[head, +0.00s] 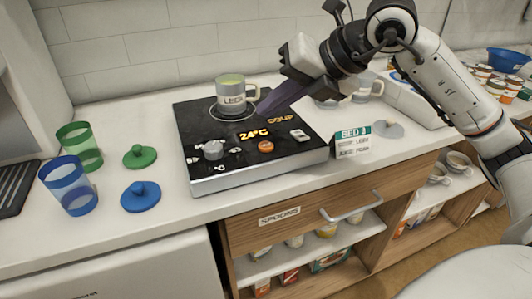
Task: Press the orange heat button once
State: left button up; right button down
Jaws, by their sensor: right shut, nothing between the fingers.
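The orange heat button (266,146) is a small round button on the front part of the black hotplate (190,125), below a lit display (254,133) that reads 24°C. A mug (232,99) with a greenish filling and lettering stands on the ringed heating spot at the back. My right gripper (263,111) reaches in from the upper right, its dark purple fingers shut and empty. Its fingertips are above the hotplate, behind the orange button and just right of the mug, apart from the button. My left gripper is not in view.
A grey knob (213,150) and a white switch (299,136) flank the button. A BED 3 card (353,143) stands right of the hotplate. Green (83,146) and blue (68,184) cups with loose lids are on the left. Cups stand behind my right arm.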

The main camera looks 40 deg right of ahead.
aim_at(272, 147)
notch_tip(272, 147, down, 5)
jog(key=b, duration=0.3)
jog(key=shift+b, duration=0.35)
dwell(0.3)
dwell(0.8)
dwell(0.3)
jog(key=shift+f+b, duration=0.4)
jog(key=shift+f, duration=0.05)
